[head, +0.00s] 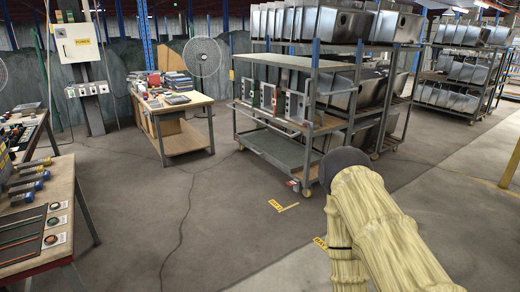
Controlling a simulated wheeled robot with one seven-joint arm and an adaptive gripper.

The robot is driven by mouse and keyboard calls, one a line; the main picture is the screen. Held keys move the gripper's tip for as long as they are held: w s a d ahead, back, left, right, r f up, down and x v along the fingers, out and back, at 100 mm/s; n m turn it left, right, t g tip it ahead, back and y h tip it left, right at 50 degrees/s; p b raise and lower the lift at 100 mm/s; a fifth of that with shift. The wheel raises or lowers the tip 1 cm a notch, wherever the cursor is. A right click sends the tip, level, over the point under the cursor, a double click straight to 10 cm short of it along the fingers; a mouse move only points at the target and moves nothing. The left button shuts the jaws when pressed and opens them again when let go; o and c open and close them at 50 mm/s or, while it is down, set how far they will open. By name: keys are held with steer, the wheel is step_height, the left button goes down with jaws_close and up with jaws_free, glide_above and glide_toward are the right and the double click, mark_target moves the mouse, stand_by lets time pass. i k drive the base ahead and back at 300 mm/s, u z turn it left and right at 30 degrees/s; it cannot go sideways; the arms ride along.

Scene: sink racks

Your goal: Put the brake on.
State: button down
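A grey steel rack cart (275,150) stands right of centre on caster wheels. Its near front caster (306,192) is at the bottom corner, with a small red and white part (293,184) beside it that may be a brake pedal. It is too small to tell whether it is up or down. My arm, in a pale yellow sleeve with a dark rounded part, rises from the bottom right in front of the floor near that caster. My gripper's fingers do not show.
More sink racks (455,98) stand behind right. A wooden workbench (183,142) is behind left, and a table with dumbbell-like tools (28,188) is at near left. The middle floor is clear, with yellow tags (276,205).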

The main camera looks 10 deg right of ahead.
mark_target(290, 184)
steer(key=z, duration=0.5)
steer(key=i, duration=1.8)
steer(key=z, duration=0.25)
steer(key=i, duration=2.05)
steer(key=u, duration=0.8)
steer(key=i, duration=0.7)
steer(key=u, duration=0.2)
